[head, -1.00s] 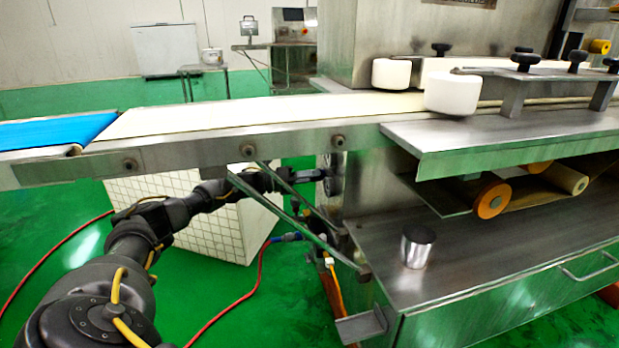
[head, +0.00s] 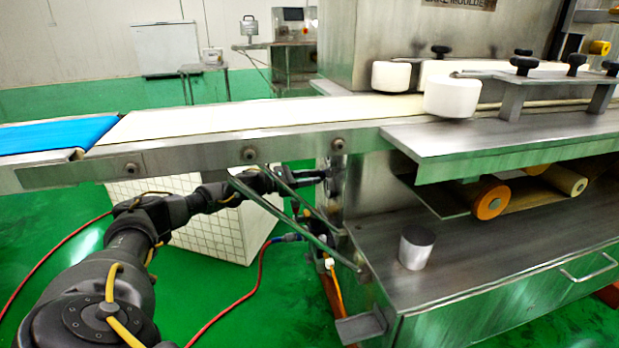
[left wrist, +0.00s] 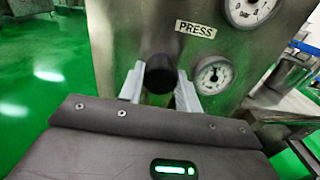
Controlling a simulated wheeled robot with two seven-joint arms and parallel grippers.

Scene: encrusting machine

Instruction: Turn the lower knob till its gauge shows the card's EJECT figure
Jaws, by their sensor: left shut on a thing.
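In the left wrist view a black round knob (left wrist: 161,74) sits between the fingers of my left gripper (left wrist: 160,90), which is shut on it. To its right on the steel panel is a small round white gauge (left wrist: 213,75). Its needle reading is too small to make out. In the head view my left gripper (head: 318,176) reaches under the conveyor to the machine's left side. The knob's face and any mark on it are hard to see. No card with a readable EJECT figure shows. My right gripper is out of view.
A second gauge (left wrist: 250,8) is cut off at the top, beside a PRESS label (left wrist: 196,29). The conveyor (head: 240,115) passes above my left arm, with slanted braces close to it. A metal cylinder (head: 416,248) stands on the lower steel shelf (head: 480,250).

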